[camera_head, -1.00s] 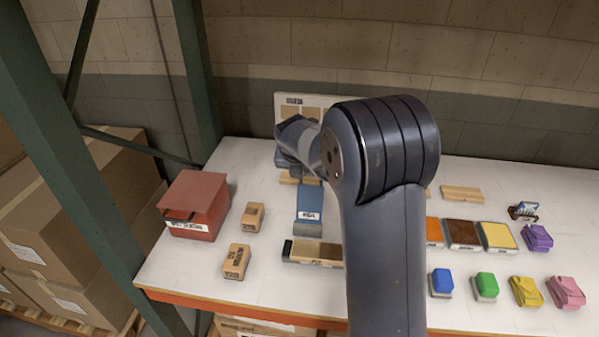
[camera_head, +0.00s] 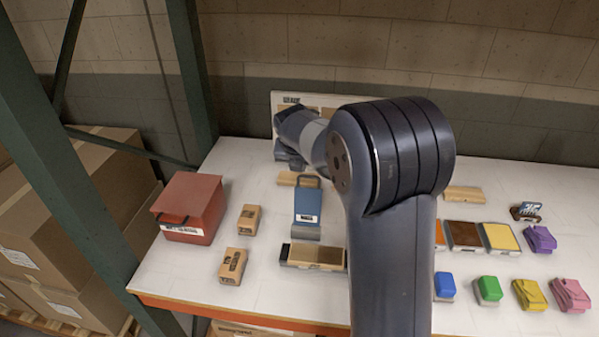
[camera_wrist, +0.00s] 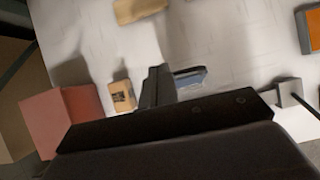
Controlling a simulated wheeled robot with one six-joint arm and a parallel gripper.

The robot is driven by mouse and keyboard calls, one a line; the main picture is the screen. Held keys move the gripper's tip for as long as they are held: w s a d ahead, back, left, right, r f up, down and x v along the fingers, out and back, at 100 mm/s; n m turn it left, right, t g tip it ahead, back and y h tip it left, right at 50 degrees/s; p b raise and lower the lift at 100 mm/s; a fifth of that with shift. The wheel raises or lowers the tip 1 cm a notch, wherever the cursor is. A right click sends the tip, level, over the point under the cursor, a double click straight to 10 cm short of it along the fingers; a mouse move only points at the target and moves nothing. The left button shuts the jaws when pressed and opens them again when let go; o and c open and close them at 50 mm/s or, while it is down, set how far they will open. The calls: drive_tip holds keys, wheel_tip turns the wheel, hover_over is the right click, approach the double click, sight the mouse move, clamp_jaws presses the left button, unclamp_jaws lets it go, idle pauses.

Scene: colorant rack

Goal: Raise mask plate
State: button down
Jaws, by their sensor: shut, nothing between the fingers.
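The blue plate (camera_head: 308,205) with a dark handle loop at its top and a white label stands in the middle of the table, left of my arm. I take it to be the mask plate. A blue part (camera_wrist: 190,77) shows in the wrist view, just right of my gripper (camera_wrist: 158,82). My gripper's fingers are shut with nothing between them, apart from the blue part. In the head view my wrist hangs above and behind the plate, and the fingertips are hidden.
A red box (camera_head: 190,207) stands at the left, with two small tan blocks (camera_head: 249,219) beside it. A wood-topped holder (camera_head: 318,256) lies in front of the plate. Coloured pads and bags (camera_head: 541,239) fill the right. A board (camera_head: 285,101) stands behind.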

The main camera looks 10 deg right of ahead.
drive_tip(key=s+a+b+v, duration=0.1)
drive_tip(key=v, duration=0.9)
drive_tip(key=shift+f+b, duration=0.3)
drive_tip(key=shift+f, duration=0.05)
drive_tip(key=shift+s, duration=0.1)
drive_tip(key=w+p+x, duration=0.1)
drive_tip(key=p+x, duration=0.1)
drive_tip(key=x, duration=1)
drive_tip(key=shift+d+r+p, duration=0.15)
drive_tip(key=shift+d+p, duration=0.1)
drive_tip(key=shift+p, duration=0.15)
